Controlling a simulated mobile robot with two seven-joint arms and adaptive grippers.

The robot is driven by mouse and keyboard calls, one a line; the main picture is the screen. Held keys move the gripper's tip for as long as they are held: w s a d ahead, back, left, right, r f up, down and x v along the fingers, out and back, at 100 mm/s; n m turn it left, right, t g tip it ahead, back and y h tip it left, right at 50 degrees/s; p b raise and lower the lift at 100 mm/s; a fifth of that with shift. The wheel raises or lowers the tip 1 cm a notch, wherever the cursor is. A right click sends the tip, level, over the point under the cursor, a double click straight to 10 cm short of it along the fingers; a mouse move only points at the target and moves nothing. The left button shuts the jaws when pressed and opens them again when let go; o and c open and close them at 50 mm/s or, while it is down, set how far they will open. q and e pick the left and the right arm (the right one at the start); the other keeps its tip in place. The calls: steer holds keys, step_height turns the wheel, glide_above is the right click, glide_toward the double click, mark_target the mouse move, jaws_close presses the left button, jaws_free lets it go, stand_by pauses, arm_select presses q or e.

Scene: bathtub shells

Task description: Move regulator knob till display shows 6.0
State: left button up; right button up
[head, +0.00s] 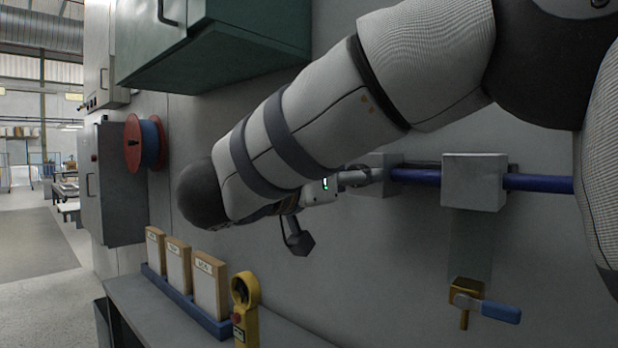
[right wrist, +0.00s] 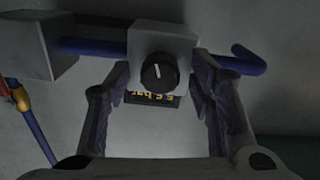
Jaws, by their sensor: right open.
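In the right wrist view, a round black regulator knob (right wrist: 158,73) with a white pointer line sits on a grey block. Below it, a small dark display (right wrist: 152,99) shows orange characters upside down; they seem to read about 5.5 bar, but the last digit is unclear. My right gripper (right wrist: 159,68) is open, with one finger on each side of the knob and visible gaps between. In the head view my right arm hides the knob and display; only part of the grey regulator block (head: 378,182) shows beside the gripper. My left gripper is not in view.
A blue pipe (head: 415,176) runs along the wall to a second grey block (head: 474,182). A brass valve (head: 466,294) with a blue handle hangs below it. Wooden boards (head: 210,287) and a yellow device (head: 246,310) stand on a bench. A green cabinet (head: 220,45) hangs above.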

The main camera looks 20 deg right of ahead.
steer(key=c, duration=1.2)
steer(key=shift+o, duration=0.2)
steer(key=shift+m, duration=1.6)
steer(key=o, duration=1.2)
steer(key=shift+c, duration=0.2)
steer(key=v, duration=1.2)
steer(key=shift+f, duration=0.1)
